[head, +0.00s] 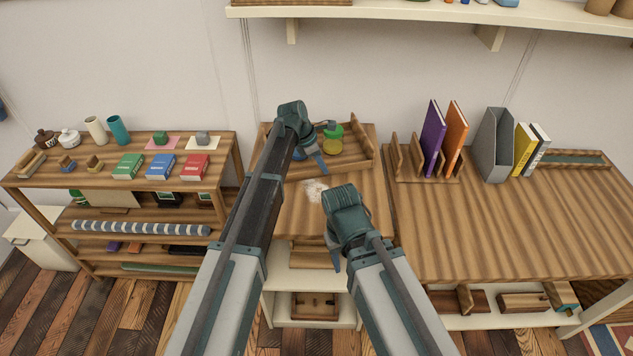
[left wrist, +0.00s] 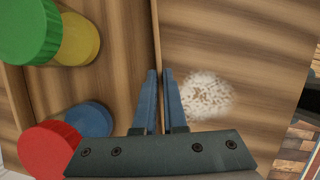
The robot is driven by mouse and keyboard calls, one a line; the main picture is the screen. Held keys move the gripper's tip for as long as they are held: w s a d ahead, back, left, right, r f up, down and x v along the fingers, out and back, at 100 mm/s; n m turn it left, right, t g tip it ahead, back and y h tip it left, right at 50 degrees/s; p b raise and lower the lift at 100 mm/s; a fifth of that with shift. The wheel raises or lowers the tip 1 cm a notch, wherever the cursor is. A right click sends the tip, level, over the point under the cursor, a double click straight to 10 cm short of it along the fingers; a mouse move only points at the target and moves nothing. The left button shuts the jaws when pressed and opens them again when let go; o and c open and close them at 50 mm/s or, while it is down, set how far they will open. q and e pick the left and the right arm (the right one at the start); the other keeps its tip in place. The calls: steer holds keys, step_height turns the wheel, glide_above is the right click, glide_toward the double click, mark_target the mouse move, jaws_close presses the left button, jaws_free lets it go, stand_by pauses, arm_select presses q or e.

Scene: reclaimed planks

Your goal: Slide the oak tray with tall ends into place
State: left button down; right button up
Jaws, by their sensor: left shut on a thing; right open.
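The oak tray with tall ends (head: 352,161) sits on the small middle cabinet's top, towards the wall. It holds a jar with a green lid (head: 333,130) and a blue jar (head: 298,153), partly hidden by my left arm. In the left wrist view the blue jar has a red lid (left wrist: 48,148), and the green lid (left wrist: 25,30) tops a yellow jar. My left gripper (head: 320,171) is shut on the tray's near side wall (left wrist: 156,40), one finger on each side of it. My right gripper (head: 336,262) is open and empty, near the cabinet's front edge.
A pale crumbly patch (head: 315,189) lies on the cabinet top (head: 290,210) just in front of the tray. A shelf with books and pots (head: 120,180) stands left. A wide table (head: 500,230) with a book rack (head: 420,172) and grey file holder (head: 494,148) stands right.

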mark_target(327, 165)
arm_select(q)
steer(key=shift+w, duration=1.95)
steer(key=c, duration=0.7)
jaws_free()
steer(key=p+v, duration=0.6)
steer(key=v, duration=0.1)
steer(key=o, duration=0.6)
